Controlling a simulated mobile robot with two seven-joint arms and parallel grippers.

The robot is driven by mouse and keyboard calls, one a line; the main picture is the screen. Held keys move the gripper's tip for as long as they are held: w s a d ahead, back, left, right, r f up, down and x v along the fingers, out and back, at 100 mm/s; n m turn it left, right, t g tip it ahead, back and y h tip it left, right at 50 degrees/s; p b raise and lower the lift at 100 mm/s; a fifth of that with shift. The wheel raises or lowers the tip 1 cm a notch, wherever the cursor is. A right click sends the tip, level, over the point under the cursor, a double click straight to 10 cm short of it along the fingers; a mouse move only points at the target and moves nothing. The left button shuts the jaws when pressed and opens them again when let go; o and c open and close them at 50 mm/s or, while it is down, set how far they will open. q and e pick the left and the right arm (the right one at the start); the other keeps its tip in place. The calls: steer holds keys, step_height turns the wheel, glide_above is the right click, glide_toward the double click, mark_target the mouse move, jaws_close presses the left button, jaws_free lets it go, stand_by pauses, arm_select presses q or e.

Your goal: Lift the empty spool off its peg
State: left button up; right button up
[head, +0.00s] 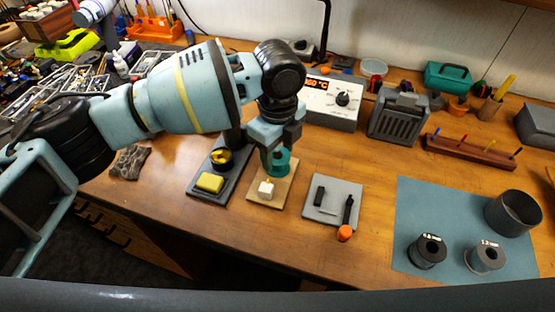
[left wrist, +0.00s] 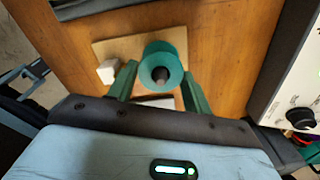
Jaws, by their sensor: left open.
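The empty spool (left wrist: 166,54) is teal, with a dark peg (left wrist: 160,75) showing in its central hole in the left wrist view. It stands on a light wooden base (left wrist: 98,49) beside a small white block (left wrist: 107,72). In the head view the spool (head: 283,167) is partly hidden by my left gripper (head: 279,158), which points down over it. In the left wrist view my left gripper (left wrist: 160,72) is open, with one green finger on each side of the spool's near part. I cannot tell whether the fingers touch it. My right gripper is not in view.
Left of the base is a dark tray (head: 196,190) with a yellow sponge (head: 209,183). A soldering station (head: 330,104) stands behind. A blue mat (head: 412,204) holds two dark spools and a cup.

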arm_select(q)
steer(key=shift+f, duration=1.45)
steer(key=c, duration=0.6)
steer(key=shift+r, duration=0.1)
step_height(320, 180, up, 10)
steer(key=shift+d+f, duration=0.1)
